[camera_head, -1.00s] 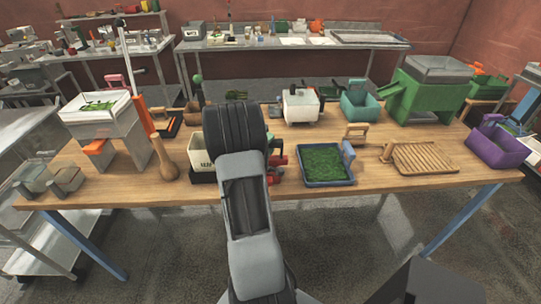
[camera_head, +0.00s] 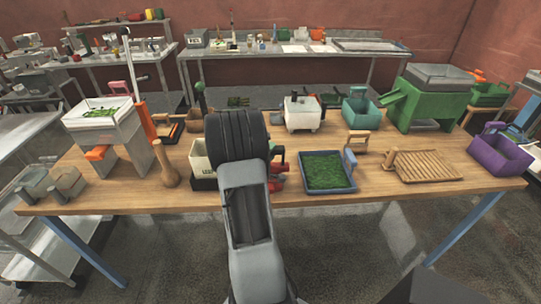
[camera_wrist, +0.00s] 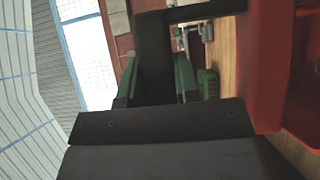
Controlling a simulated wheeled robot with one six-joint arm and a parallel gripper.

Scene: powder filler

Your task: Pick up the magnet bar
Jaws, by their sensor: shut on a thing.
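In the wrist view, my gripper (camera_wrist: 158,78) has its two green fingers closed around a black handle (camera_wrist: 153,50). The handle joins a large red body (camera_wrist: 266,60) at the right edge; this appears to be the magnet bar, though its full shape is cut off. In the head view, red parts (camera_head: 279,166) show just right of my arm, above or at the table; the height cannot be told. My arm hides the gripper and most of the held thing there.
The wooden table (camera_head: 360,190) holds a cream bin (camera_head: 199,158) left of my arm and a blue tray of green material (camera_head: 325,172) right of it. A wooden pestle (camera_head: 168,168), white pot (camera_head: 302,114), slatted board (camera_head: 428,167) and purple bin (camera_head: 497,157) stand around.

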